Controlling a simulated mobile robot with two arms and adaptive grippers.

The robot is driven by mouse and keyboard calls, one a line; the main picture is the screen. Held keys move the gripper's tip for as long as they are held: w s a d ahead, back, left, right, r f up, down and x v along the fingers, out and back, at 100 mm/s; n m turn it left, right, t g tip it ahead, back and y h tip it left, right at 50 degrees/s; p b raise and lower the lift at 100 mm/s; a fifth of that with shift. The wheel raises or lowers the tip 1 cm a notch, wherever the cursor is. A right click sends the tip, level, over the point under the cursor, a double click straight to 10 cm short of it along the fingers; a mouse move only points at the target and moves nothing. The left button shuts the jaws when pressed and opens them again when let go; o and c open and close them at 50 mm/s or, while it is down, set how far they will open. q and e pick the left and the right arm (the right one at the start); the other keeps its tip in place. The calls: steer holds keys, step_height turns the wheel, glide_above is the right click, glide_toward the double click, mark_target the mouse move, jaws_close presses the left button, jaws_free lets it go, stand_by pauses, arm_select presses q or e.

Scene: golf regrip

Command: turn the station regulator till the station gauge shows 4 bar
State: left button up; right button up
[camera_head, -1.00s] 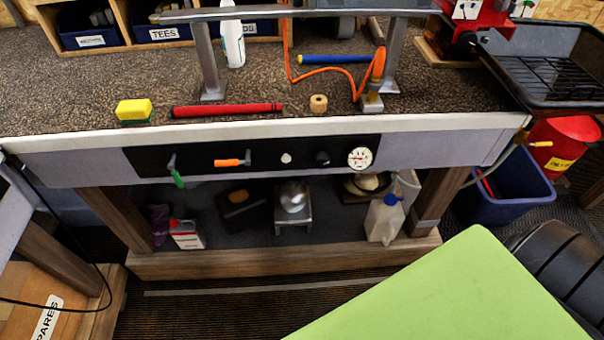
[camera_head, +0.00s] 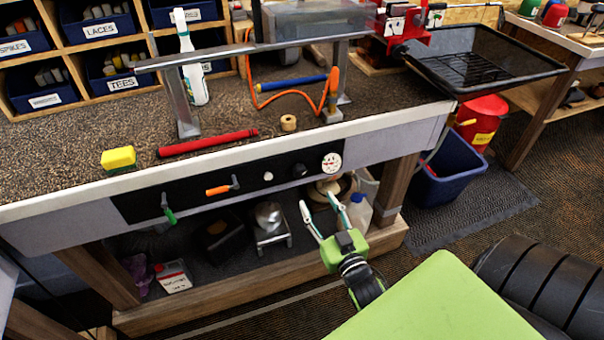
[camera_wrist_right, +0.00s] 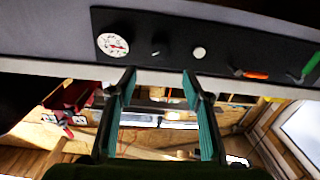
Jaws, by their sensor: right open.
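The station gauge (camera_head: 331,162) is a white round dial with a red needle on the black front panel of the bench; its reading is too small to tell. It also shows in the right wrist view (camera_wrist_right: 113,45). The regulator, a small black knob (camera_head: 299,170), sits just left of the gauge in the head view. It is dark and hard to make out in the right wrist view (camera_wrist_right: 156,50). My right gripper (camera_head: 318,201) is open and empty, a little below the knob and gauge, its fingers pointing toward the panel. My left gripper is out of view.
The panel also carries a white button (camera_head: 268,176), an orange-handled lever (camera_head: 222,189) and a green-handled lever (camera_head: 168,210). A white jug (camera_head: 359,212) stands on the lower shelf close to my right gripper. A blue bin (camera_head: 447,170) stands right of the bench.

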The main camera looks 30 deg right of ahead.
mark_target(302, 174)
steer(key=p+x, duration=0.1)
steer(key=x, duration=1.1)
steer(key=shift+w+f, duration=0.1)
steer(key=shift+w, duration=0.1)
steer(key=c, duration=1.1)
